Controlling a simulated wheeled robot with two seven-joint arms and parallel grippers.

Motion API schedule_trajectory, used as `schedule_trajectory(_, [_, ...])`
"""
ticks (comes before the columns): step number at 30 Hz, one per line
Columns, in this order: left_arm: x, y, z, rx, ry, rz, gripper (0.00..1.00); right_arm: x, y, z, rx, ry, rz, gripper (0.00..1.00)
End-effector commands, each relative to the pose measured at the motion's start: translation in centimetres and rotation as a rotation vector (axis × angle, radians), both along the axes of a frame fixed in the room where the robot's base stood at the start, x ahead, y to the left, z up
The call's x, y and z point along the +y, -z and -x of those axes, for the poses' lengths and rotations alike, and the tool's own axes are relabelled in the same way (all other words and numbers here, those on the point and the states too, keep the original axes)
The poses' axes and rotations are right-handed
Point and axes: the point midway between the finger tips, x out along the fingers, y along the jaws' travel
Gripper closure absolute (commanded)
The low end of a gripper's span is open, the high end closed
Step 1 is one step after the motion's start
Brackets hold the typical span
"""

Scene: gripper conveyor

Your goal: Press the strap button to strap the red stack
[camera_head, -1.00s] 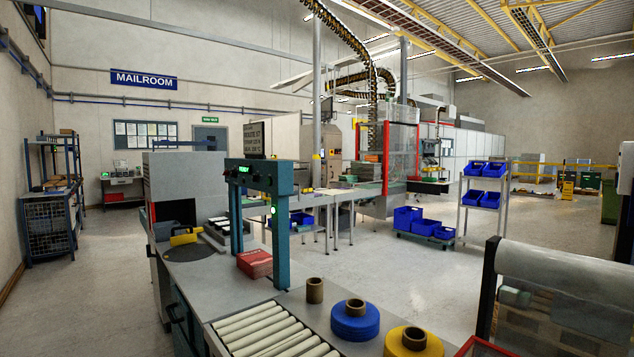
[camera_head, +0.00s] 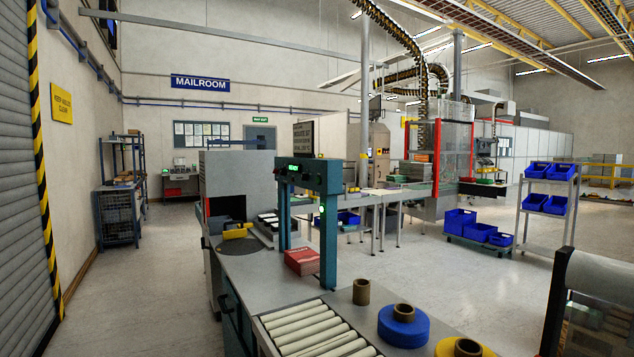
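The red stack (camera_head: 304,262) lies on the grey bench, under the teal arch of the strapping machine (camera_head: 332,235). The machine's top beam (camera_head: 308,173) carries a small green display at its left and a dark round knob or button. I cannot tell which of these is the strap button. Neither of my grippers shows in the view.
A roller conveyor (camera_head: 312,333) lies in front of the machine. A blue strap roll (camera_head: 403,325), a yellow roll (camera_head: 463,348) and a brown core (camera_head: 361,291) stand to its right. A grey machine (camera_head: 232,172) with a yellow-handled part stands behind left. Open floor lies left and right.

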Motion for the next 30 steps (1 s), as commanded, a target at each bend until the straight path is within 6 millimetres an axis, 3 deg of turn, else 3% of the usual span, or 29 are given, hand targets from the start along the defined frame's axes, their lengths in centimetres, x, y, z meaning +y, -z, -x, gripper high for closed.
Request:
schedule_trajectory(1, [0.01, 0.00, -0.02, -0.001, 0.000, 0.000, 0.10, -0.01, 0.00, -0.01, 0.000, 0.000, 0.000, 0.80])
schedule_trajectory(3, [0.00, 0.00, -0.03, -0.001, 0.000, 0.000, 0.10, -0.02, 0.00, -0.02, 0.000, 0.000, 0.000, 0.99])
schedule_trajectory(4, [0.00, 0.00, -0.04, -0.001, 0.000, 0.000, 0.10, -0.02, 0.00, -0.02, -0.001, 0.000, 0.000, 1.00])
schedule_trajectory(30, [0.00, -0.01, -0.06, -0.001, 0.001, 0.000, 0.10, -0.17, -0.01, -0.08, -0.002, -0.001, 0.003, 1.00])
